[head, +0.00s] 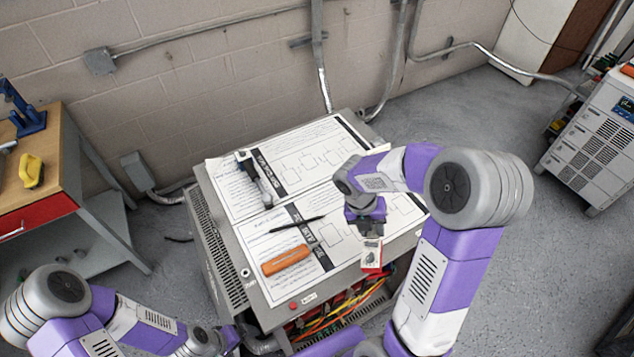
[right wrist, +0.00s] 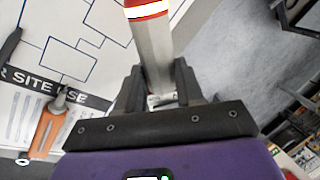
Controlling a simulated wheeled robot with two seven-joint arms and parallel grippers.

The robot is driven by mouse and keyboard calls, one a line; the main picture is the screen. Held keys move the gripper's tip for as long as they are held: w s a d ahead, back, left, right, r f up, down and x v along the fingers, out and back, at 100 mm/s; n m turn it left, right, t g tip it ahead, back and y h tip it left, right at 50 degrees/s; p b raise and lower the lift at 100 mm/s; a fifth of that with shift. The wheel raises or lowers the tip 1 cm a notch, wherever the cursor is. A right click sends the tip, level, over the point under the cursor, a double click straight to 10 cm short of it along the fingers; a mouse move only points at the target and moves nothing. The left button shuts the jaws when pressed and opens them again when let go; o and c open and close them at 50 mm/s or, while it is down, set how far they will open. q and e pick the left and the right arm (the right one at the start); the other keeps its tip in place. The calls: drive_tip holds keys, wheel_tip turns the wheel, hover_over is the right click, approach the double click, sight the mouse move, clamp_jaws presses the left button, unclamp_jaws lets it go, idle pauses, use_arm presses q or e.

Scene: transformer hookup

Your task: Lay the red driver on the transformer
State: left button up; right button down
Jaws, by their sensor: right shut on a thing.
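The transformer (head: 257,292) is a grey cabinet in the middle of the head view, with printed sheets on top and coloured cables in its open front. My right gripper (head: 369,232) is over its front right part. It is shut on a grey piece with a red and white end (head: 371,256); this held piece also shows between the fingers in the right wrist view (right wrist: 150,45). I cannot tell whether it is the red driver or whether it touches the transformer. My left arm is at the bottom left; its jaws are not clearly seen.
An orange-handled tool (head: 286,260), a black pen (head: 297,223) and a grey-black tool (head: 262,181) lie on the sheets. A wooden bench (head: 62,170) stands at the left, a white machine (head: 590,140) at the right. Floor between is open.

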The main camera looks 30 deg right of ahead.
sight(378, 239)
drive_tip(key=s+r+m+y+p, duration=0.1)
drive_tip(key=m, duration=0.1)
drive_tip(key=s+r+m+t+y+p, duration=0.1)
drive_tip(key=m, duration=0.2)
drive_tip(key=s+r+m+y+p, duration=0.1)
drive_tip(key=m, duration=0.2)
drive_tip(key=shift+r+t, duration=0.3)
drive_tip(key=shift+r, duration=0.05)
drive_tip(key=shift+r+m+t, duration=0.3)
drive_tip(key=shift+m, duration=0.7)
wheel_tip(378, 239, down, 10)
drive_tip(key=b, duration=0.3)
drive_tip(key=shift+f, duration=0.15)
drive_tip(key=shift+a, duration=0.1)
drive_tip(key=c, duration=1.2)
unclamp_jaws()
drive_tip(key=shift+s, duration=0.1)
drive_tip(key=o, duration=0.5)
use_arm(q)
drive_tip(key=shift+r, duration=0.6)
